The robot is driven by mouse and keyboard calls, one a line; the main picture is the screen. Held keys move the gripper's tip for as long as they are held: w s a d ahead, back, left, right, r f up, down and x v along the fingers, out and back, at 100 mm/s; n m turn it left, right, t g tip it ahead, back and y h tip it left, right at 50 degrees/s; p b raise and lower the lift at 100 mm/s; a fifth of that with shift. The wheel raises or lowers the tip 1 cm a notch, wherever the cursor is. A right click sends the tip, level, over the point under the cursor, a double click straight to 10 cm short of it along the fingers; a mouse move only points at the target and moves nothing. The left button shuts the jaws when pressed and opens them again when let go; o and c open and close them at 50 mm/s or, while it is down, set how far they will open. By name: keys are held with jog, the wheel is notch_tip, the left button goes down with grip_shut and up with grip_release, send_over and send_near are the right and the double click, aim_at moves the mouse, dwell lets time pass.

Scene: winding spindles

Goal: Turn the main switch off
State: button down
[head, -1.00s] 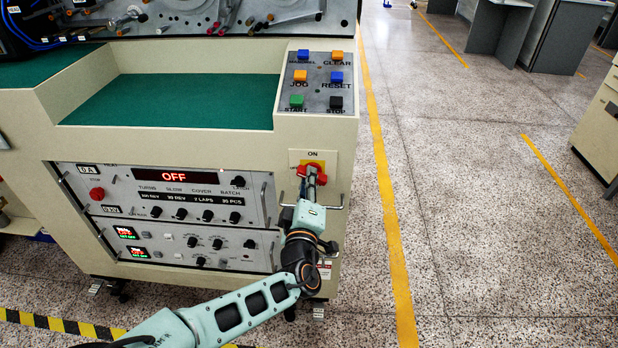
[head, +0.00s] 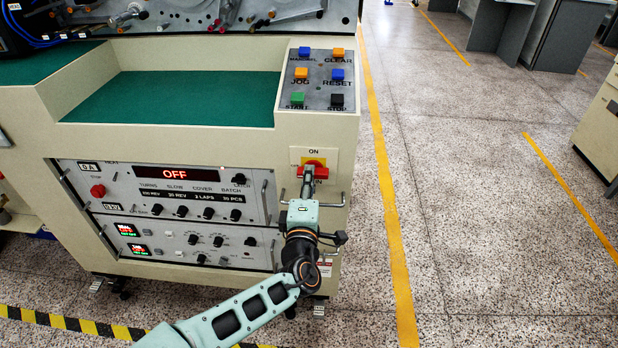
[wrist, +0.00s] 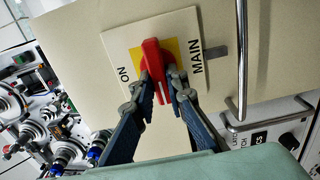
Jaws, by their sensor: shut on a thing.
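The main switch is a red rotary handle (head: 314,171) on a yellow and white plate (head: 333,156) at the front right of the cream machine. In the wrist view the red handle (wrist: 154,65) lies crosswise to the line from the "ON" mark to the "MAIN" mark. My gripper (wrist: 157,84) is shut on the handle, one finger on each side. In the head view my gripper (head: 308,182) reaches up to the handle from below and hides part of the plate's lower lettering. The machine's red display (head: 177,174) reads "OFF".
Metal grab bars (head: 266,203) stand out from the control panel left of my wrist, and another bar (wrist: 242,60) shows close by in the wrist view. A button panel (head: 318,80) is above the switch. The floor right of the machine is clear.

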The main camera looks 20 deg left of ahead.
jog(key=c, duration=1.9)
grip_release()
jog(key=shift+c, duration=0.2)
